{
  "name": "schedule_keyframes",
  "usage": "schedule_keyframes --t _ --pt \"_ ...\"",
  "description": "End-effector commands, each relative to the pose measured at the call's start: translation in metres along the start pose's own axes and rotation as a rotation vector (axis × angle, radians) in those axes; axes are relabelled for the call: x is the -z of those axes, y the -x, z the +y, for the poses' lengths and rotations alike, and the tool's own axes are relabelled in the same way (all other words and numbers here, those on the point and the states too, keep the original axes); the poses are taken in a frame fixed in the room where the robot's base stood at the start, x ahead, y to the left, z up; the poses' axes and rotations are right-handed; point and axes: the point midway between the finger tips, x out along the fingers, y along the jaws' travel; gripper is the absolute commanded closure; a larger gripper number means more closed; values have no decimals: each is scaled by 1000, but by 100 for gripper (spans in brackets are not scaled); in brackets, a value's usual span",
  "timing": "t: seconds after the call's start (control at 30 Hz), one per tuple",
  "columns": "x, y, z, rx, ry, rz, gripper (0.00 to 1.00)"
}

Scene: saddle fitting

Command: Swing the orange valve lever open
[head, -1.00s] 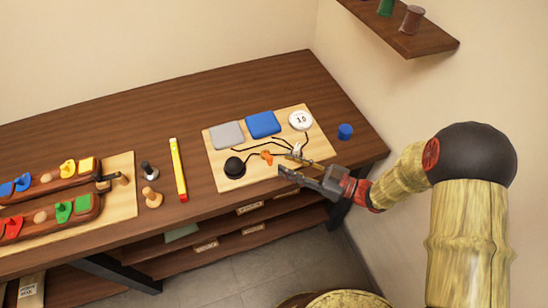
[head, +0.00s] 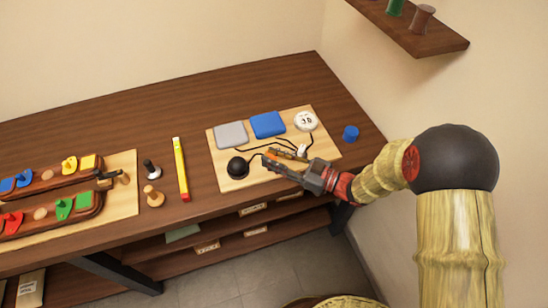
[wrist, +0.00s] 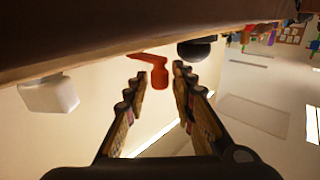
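The orange valve lever (wrist: 155,68) shows in the wrist view just beyond and between my fingertips. My gripper (wrist: 159,73) is open, with a gap on either side of the lever; I see no clear contact. In the head view my gripper (head: 267,160) reaches in from the right, low over the front of the light wooden board (head: 220,184). There the lever (head: 273,153) is mostly hidden by the fingers, with only a bit of orange showing.
A black dome (head: 237,168) sits left of my gripper, and a small white part (head: 302,149) behind it. Grey (head: 230,134) and blue (head: 267,124) blocks and a white dial (head: 305,121) line the board's back.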

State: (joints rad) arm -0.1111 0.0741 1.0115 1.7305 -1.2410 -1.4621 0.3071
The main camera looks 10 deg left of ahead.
Motion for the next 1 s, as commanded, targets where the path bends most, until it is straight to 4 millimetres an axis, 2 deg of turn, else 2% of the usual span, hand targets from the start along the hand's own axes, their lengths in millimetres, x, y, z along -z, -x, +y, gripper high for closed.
schedule_keyframes --t 0.4,0.77,1.0 --pt "0 0 0 0 0 0 100" --pt "0 0 0 -6 0 0 100" --pt "0 -3 -4 -74 -2 -1 100"
